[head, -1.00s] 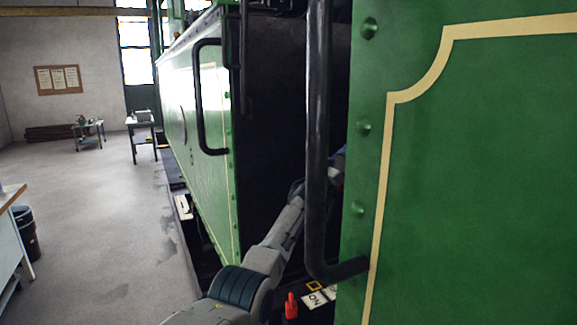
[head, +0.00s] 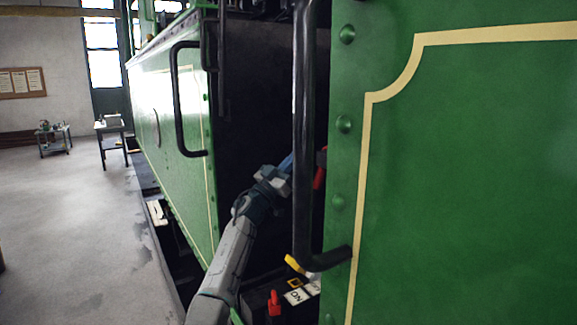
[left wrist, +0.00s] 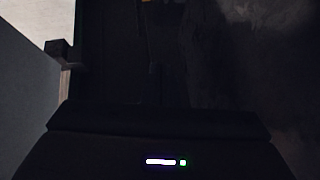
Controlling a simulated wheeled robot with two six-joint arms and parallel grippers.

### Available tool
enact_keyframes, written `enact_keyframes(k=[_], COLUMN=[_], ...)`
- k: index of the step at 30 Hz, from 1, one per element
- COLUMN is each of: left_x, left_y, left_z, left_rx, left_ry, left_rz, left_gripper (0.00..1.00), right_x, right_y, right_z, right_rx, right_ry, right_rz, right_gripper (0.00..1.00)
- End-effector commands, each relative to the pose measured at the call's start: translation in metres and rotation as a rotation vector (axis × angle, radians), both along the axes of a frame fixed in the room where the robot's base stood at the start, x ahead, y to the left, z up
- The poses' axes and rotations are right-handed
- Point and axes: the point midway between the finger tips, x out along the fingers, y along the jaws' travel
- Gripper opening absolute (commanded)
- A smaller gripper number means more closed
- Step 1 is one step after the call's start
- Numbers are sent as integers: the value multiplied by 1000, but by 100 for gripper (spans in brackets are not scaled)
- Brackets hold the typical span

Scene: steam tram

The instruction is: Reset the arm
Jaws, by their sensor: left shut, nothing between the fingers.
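My left arm comes up from the bottom of the head view into the dark opening between the green panels. My left gripper (head: 287,164) is at its end, partly hidden behind the black handrail (head: 304,140); it is shut and empty. A red part (head: 320,170) shows just right of the rail, beside the gripper; I cannot tell whether they touch. The left wrist view is mostly dark, with a small lit bar near the bottom. My right gripper is not in view.
A large green panel (head: 470,180) fills the right side. A green tank side (head: 165,110) with a black handle (head: 176,100) stands left of the opening. A red lever (head: 274,303), a yellow lever (head: 294,263) and an "ON" plate (head: 296,296) sit low.

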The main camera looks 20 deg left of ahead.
Motion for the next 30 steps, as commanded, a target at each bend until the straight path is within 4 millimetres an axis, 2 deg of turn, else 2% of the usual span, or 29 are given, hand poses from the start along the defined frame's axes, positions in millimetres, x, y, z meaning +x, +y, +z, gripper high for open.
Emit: enact_keyframes(k=[4,16,19,23,26,30], left_x=[-8,-10,-12,-23,-41,-77], left_y=[4,6,9,23,41,65], left_z=[-3,-4,-13,-51,-96,-165], left_rx=[1,0,-9,-45,-80,-109], left_ry=[-2,0,7,43,107,240], left_rz=[0,0,26,135,269,451], left_gripper=[0,0,0,0,0,0], right_x=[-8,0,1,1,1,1], right_y=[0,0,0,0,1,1], right_z=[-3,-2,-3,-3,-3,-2], right_rx=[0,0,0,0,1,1], right_ry=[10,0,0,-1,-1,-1], right_rz=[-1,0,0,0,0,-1], right_gripper=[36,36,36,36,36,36])
